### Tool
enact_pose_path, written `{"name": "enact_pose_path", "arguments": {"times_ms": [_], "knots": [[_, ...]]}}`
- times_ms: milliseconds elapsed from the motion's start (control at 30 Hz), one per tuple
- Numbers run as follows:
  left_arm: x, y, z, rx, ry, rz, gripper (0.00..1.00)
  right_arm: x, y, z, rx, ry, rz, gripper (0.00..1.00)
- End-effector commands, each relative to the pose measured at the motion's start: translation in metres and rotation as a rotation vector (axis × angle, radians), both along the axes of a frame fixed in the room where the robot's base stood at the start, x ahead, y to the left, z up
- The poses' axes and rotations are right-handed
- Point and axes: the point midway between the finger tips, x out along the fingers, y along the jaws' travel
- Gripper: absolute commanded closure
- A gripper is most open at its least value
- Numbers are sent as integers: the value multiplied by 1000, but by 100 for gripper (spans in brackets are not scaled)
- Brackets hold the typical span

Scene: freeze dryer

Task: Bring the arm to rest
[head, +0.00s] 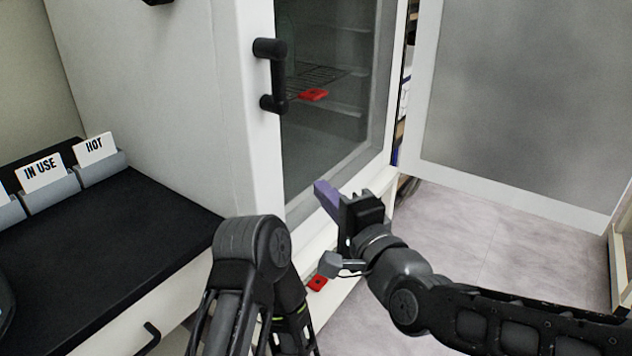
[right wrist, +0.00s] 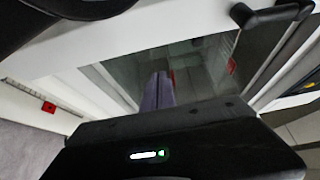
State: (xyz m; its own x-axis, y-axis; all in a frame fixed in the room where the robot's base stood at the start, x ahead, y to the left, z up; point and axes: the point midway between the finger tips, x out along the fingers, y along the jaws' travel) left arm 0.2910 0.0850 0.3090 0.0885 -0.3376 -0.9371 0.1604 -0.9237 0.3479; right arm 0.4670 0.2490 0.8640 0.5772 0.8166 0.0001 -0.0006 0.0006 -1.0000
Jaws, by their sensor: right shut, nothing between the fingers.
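My right gripper (head: 327,196) is in front of the lower part of the white cabinet's glass door. Its purple fingers are shut and empty, pointing up and left toward the glass. In the right wrist view the purple fingers (right wrist: 157,92) lie together against the dark glass, with nothing held. My right arm reaches in from the lower right. A black arm of mine stands bent at the bottom middle, and no left gripper shows there.
The cabinet's glass door (head: 335,140) has a black handle (head: 270,76). A red piece (head: 313,94) shows behind the glass by a wire shelf. Another red piece (head: 317,283) is low on the front. A frosted panel (head: 525,100) stands at right; the floor (head: 480,240) below is clear.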

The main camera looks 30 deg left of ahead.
Motion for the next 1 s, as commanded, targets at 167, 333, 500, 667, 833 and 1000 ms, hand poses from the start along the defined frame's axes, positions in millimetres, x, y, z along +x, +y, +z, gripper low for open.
{"name": "enact_pose_path", "arguments": {"times_ms": [167, 333, 500, 667, 833, 1000], "knots": [[0, 0, 0, 0, 1, 0, 21, -3, -4, 0, 0, 0, 0, 100], [0, 0, 0, 0, 1, 0, 21, -3, -4, 0, 0, 0, 0, 100], [0, 0, 0, 0, 1, 0, 21, -3, -4, 0, 0, 0, 0, 100], [0, 0, 0, 0, 0, 0, 21, -3, -4, -1, -20, -26, 1, 100], [0, 0, 0, 0, 0, 0, 21, -6, -5, -18, -172, -169, 15, 100], [0, 0, 0, 0, 0, 0, 21, 7, -37, -124, -488, -260, 46, 100]]}}
